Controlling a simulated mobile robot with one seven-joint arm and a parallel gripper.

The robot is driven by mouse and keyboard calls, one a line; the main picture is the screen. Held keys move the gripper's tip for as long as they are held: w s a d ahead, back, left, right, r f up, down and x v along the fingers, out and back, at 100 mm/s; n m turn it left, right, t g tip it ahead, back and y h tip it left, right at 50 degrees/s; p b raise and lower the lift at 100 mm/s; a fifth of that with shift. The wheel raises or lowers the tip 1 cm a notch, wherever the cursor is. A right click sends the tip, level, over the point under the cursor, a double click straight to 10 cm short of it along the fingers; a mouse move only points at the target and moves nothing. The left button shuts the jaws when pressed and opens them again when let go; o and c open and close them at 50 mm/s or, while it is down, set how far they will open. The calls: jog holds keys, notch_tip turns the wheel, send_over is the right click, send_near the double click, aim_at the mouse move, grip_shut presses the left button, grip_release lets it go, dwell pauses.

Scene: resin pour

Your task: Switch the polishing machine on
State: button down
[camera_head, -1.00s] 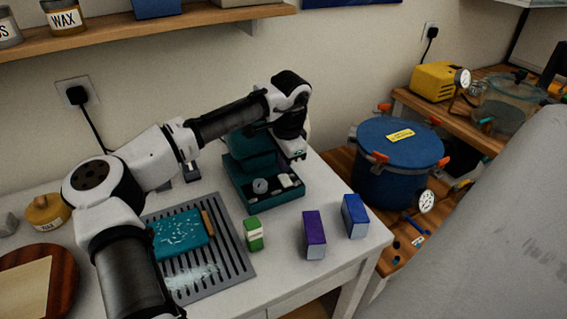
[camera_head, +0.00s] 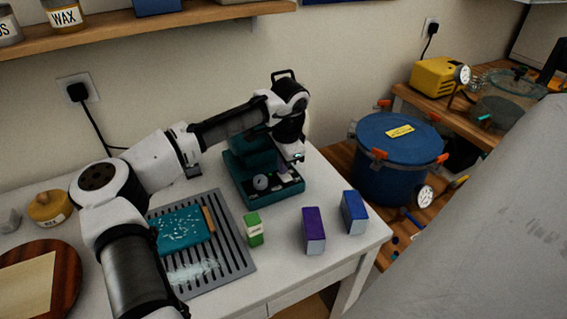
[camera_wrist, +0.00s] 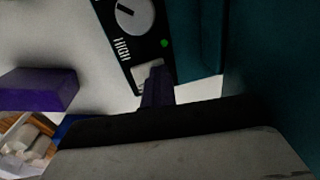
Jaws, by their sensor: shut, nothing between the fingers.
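The polishing machine (camera_head: 256,190) is a teal unit on the white table, with a dark front panel. In the wrist view the panel shows a round grey knob (camera_wrist: 136,16), the word HIGH, a bright green indicator dot (camera_wrist: 164,43) and a pale switch (camera_wrist: 146,76). My gripper (camera_head: 284,172) is shut and empty, over the right part of the panel. In the wrist view its dark fingertips (camera_wrist: 157,88) are at the switch and partly cover it. I cannot tell whether they touch it or which way the switch is set.
A green box (camera_head: 254,229), a purple box (camera_head: 314,231) and a blue box (camera_head: 353,212) stand in front of the machine. A teal block (camera_head: 182,230) lies on the slotted grey tray (camera_head: 236,257). A blue pot (camera_head: 400,165) stands to the right.

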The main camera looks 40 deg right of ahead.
aim_at(287, 177)
jog(key=shift+s+f, duration=0.1)
jog(key=shift+s, duration=0.05)
jog(key=shift+s+a+p, duration=0.2)
jog(key=shift+s+p, duration=0.1)
jog(key=shift+s, duration=0.35)
jog(key=shift+r, duration=0.2)
jog(key=shift+r+p, duration=0.5)
jog(key=shift+p, duration=0.1)
jog(key=r+p, duration=0.3)
jog(key=shift+s+r+p, duration=0.3)
jog(key=shift+r, duration=0.1)
notch_tip(287, 177, up, 9)
jog(key=s+b, duration=0.1)
jog(key=b, duration=0.3)
jog(key=shift+a, duration=0.25)
jog(key=shift+s, duration=0.1)
